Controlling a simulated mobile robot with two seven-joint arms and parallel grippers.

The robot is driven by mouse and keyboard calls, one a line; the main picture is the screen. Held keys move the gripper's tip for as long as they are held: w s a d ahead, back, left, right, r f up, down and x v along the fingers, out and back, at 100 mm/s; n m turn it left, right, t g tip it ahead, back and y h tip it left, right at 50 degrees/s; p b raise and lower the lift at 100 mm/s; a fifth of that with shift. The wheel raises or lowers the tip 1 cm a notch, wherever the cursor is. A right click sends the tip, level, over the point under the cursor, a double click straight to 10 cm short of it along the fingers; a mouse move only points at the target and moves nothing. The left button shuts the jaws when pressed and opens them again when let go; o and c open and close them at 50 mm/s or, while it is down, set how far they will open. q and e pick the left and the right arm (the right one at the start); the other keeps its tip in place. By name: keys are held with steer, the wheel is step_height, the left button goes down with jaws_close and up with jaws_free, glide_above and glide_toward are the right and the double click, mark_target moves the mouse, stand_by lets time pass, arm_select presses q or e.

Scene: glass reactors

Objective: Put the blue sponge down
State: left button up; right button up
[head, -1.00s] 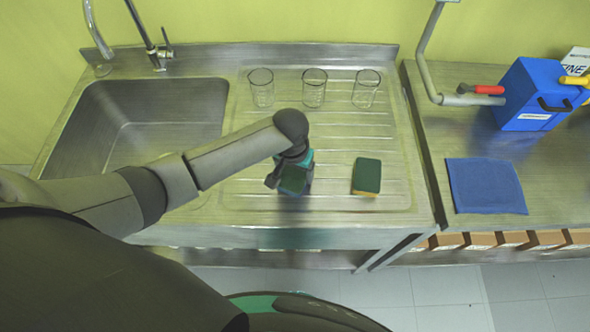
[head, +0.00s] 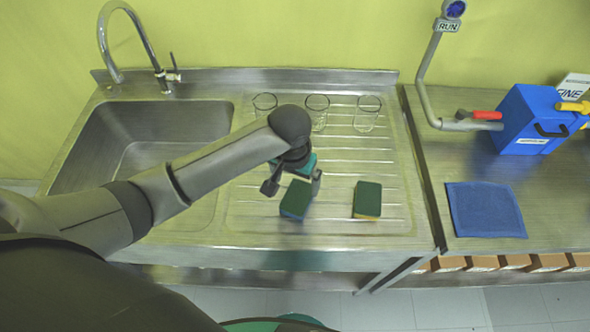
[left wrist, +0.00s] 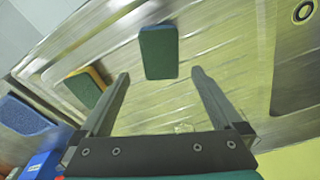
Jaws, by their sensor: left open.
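The blue sponge (head: 297,199), with a dark green top, lies flat on the ribbed steel drainboard (head: 335,226). It also shows in the left wrist view (left wrist: 158,54), just beyond my fingertips. My left gripper (head: 293,185) is open and empty above it, its two fingers (left wrist: 160,76) spread apart. The sponge looks clear of both fingers. A yellow sponge with a green top (head: 367,199) lies to its right on the drainboard. My right gripper is in neither view.
Three glass beakers (head: 368,113) stand at the back of the drainboard, partly behind my arm. A sink basin (head: 140,140) with a tap is to the left. A blue cloth (head: 486,210) and a blue container (head: 530,120) are on the right counter.

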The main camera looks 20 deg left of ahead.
arm_select(q)
steer(key=r, duration=0.3)
steer(key=shift+s+r, duration=0.2)
steer(key=shift+r, duration=0.15)
